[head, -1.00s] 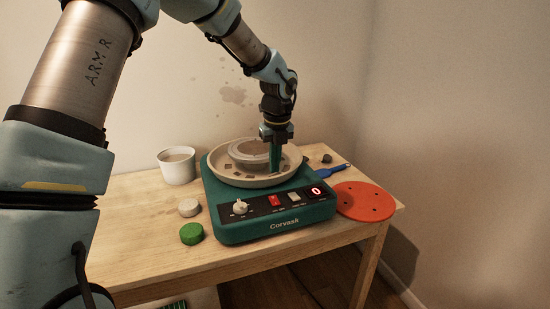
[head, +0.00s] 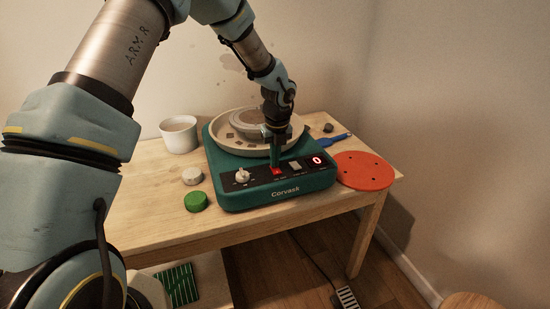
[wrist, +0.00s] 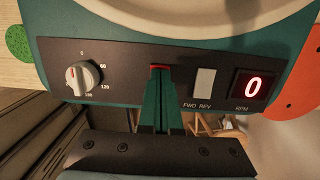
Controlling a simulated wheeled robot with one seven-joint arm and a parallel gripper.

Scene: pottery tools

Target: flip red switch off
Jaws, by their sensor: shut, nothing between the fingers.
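The red switch (head: 277,171) sits on the black control panel of the green pottery wheel, between the white dial (head: 242,175) and a pale FWD/REV switch (head: 295,165). In the wrist view only a strip of the red switch (wrist: 159,68) shows; my fingers hide the rest. My gripper (head: 276,165) is shut and empty, its green fingertips at the upper edge of the red switch. I cannot tell whether they touch it. The RPM display (wrist: 254,86) reads 0. The wheel (head: 275,200) is labelled Corvask.
The wheel stands on a wooden table (head: 160,220). A white cup (head: 179,134), a pale round piece (head: 192,176) and a green round piece (head: 196,201) are on the left. An orange disc (head: 363,170) and a blue-handled tool (head: 335,141) lie on the right.

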